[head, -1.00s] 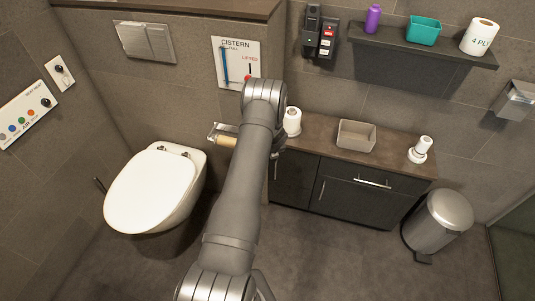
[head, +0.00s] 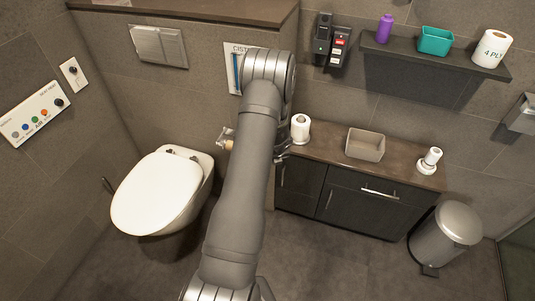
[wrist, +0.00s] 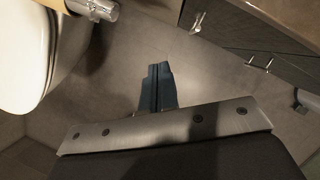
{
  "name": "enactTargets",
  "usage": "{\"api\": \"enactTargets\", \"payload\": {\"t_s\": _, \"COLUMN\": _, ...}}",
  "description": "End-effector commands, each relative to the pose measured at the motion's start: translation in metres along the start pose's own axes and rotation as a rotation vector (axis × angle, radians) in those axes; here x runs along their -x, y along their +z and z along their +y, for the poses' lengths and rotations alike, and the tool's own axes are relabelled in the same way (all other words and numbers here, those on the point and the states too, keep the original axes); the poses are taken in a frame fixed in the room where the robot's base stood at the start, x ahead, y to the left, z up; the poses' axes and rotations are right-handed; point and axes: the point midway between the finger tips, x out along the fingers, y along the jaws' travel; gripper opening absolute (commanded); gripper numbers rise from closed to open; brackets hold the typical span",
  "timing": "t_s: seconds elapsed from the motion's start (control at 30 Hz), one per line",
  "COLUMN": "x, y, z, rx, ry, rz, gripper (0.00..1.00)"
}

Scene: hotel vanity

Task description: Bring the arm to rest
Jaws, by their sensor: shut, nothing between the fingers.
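My arm (head: 243,180) rises through the middle of the head view, in front of the wall and part of the cistern sign. My gripper (wrist: 158,72) shows in the wrist view with its dark fingers together and nothing between them. It hangs over bare floor, apart from the toilet and the cabinet. In the head view the gripper is mostly hidden behind my arm, near the left end of the vanity counter.
The toilet (head: 158,194) stands at left. A paper holder (head: 226,140) is close to my arm. The counter (head: 325,151) carries a toilet roll (head: 300,128), a grey box (head: 365,145) and a white stand (head: 430,160). A bin (head: 446,234) stands at right.

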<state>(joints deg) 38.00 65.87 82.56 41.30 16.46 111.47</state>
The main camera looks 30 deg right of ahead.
Motion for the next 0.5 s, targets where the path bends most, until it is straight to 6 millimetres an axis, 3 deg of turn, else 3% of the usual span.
{"api": "enactTargets", "payload": {"t_s": 0.5, "x": -0.0034, "y": -0.0006, "z": -0.0005, "rx": 0.000, "ry": 0.000, "rz": 0.001, "gripper": 0.00}}
